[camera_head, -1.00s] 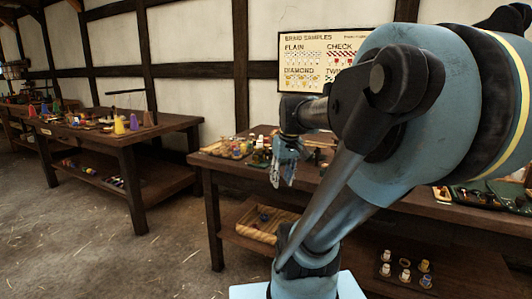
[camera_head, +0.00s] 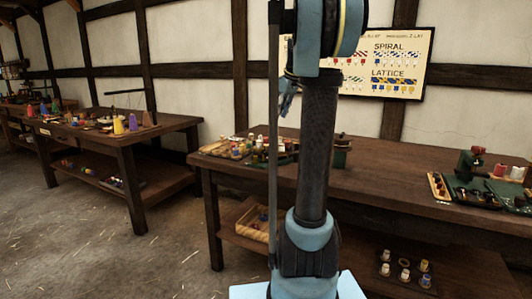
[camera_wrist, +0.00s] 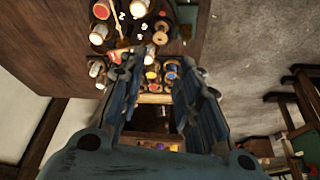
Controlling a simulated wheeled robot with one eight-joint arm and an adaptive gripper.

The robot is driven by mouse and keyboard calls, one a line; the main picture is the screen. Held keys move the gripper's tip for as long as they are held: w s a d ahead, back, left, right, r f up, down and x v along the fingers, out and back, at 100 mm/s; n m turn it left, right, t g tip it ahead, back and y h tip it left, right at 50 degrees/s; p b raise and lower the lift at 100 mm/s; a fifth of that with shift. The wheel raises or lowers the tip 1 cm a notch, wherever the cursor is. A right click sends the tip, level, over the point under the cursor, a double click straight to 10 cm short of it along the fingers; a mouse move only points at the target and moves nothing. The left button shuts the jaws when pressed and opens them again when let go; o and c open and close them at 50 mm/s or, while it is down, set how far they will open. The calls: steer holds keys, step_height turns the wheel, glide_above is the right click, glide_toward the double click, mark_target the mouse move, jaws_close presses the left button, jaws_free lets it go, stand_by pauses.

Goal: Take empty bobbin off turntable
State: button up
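My gripper (camera_head: 286,106) is raised above the left part of the middle table, partly behind my arm in the head view. In the wrist view my gripper (camera_wrist: 165,72) has its fingers spread apart with nothing held between them. Several bobbins stand below and beyond the fingertips. One is a bare wooden-looking bobbin (camera_wrist: 160,37); a white bobbin (camera_wrist: 98,33) and a red-topped bobbin (camera_wrist: 101,10) stand left of it. They are small and partly cut off, and I cannot tell which one is on a turntable. My arm hides part of this group in the head view.
The middle table (camera_head: 390,180) has bare wood right of my arm. A green stand (camera_head: 341,148) is near its back edge, and a green tray (camera_head: 472,190) with small items is at right. A bobbin rack (camera_head: 404,269) sits on the lower shelf. Another table (camera_head: 150,124) stands left.

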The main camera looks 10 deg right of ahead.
mark_target(267, 145)
steer(key=x, duration=1.7)
steer(key=shift+w, duration=0.25)
steer(key=shift+c, duration=0.5)
steer(key=shift+c, duration=1.4)
